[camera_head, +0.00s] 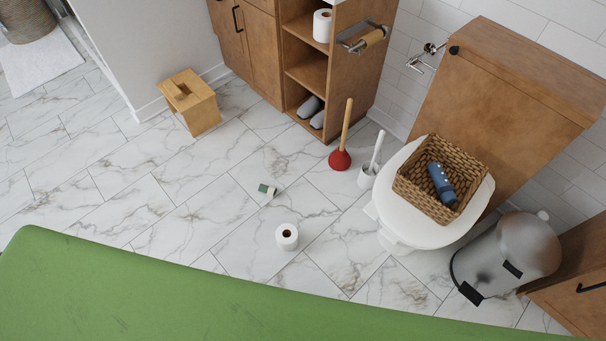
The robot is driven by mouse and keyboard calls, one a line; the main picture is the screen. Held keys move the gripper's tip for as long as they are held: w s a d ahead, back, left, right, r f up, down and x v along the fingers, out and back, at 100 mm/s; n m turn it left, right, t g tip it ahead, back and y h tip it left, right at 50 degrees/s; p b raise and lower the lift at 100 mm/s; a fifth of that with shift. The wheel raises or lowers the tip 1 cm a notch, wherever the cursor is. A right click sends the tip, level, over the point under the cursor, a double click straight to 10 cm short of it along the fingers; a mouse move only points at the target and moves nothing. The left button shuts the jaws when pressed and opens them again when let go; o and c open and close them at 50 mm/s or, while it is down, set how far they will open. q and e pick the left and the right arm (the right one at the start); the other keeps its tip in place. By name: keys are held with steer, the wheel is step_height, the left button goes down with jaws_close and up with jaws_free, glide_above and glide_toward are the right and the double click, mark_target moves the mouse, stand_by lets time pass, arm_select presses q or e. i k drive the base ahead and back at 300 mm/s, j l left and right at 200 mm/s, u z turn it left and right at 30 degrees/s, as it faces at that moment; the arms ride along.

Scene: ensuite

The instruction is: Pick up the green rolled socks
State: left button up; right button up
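A small dark green and pale item (266,190) lies on the marble floor near the middle of the view. It is the only small green thing I see and fits the green rolled socks, but it is too small to make out its folds. It lies apart from other things, up and left of a toilet paper roll (287,236). Neither of my grippers shows in the view.
A red plunger (340,158), toilet brush (369,174) and toilet (408,222) with a wicker basket (414,179) stand right. A wooden stool (190,103) stands upper left, a grey bin (519,248) lower right. A large green surface hides the bottom. Left floor is clear.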

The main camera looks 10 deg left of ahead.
mark_target(271, 191)
steer(key=u, duration=0.75)
